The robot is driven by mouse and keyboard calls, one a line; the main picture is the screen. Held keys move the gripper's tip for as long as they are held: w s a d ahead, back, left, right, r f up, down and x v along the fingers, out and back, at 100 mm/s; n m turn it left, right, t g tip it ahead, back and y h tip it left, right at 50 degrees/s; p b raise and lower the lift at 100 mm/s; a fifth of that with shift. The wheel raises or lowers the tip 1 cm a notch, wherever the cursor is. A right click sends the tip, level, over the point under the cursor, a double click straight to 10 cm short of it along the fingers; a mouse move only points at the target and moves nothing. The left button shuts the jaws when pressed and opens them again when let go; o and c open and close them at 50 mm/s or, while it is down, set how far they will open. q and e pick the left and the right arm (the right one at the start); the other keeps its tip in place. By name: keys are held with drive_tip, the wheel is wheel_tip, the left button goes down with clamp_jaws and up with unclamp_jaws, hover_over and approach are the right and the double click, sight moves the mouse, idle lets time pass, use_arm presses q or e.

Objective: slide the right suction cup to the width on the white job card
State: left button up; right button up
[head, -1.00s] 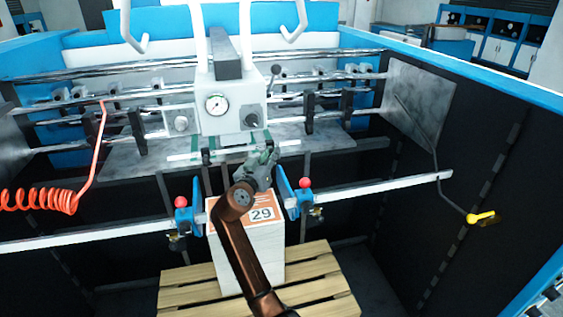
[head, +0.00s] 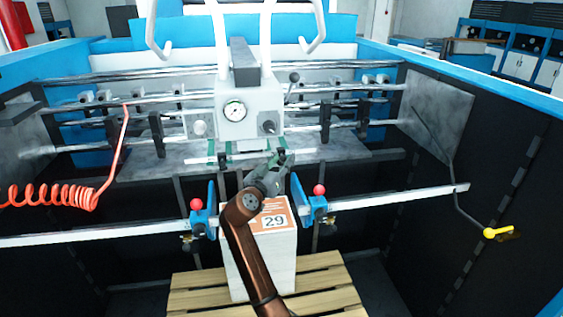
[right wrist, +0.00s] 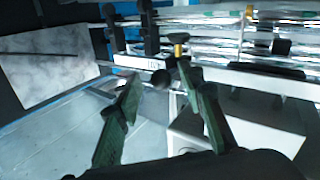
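The suction head (head: 258,101) has a round gauge and a pale horizontal rail (head: 207,159) below it. Small green-and-dark fittings sit along this rail; a dark one, apparently the right suction cup (head: 281,156), is at my right gripper's tips. My right gripper (head: 274,163) is in front of the rail. In the right wrist view its two dark green fingers (right wrist: 158,92) stand apart, with a dark round knob (right wrist: 161,78) beyond and between their tips; contact cannot be told. An orange-and-white card reading 29 (head: 274,221) lies on the stack. My left gripper is not in view.
The white stack (head: 276,262) stands on a wooden pallet (head: 325,284). Blue side guides with red knobs (head: 319,189) flank it on a white crossbar (head: 395,196). A red coiled hose (head: 50,196) is at left, a yellow-handled lever (head: 497,233) at right.

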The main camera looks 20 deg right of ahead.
drive_tip(key=shift+a, duration=0.15)
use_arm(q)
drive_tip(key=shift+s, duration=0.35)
use_arm(e)
drive_tip(key=v, duration=1.1)
drive_tip(key=shift+s+a, duration=0.25)
drive_tip(key=shift+s, duration=0.05)
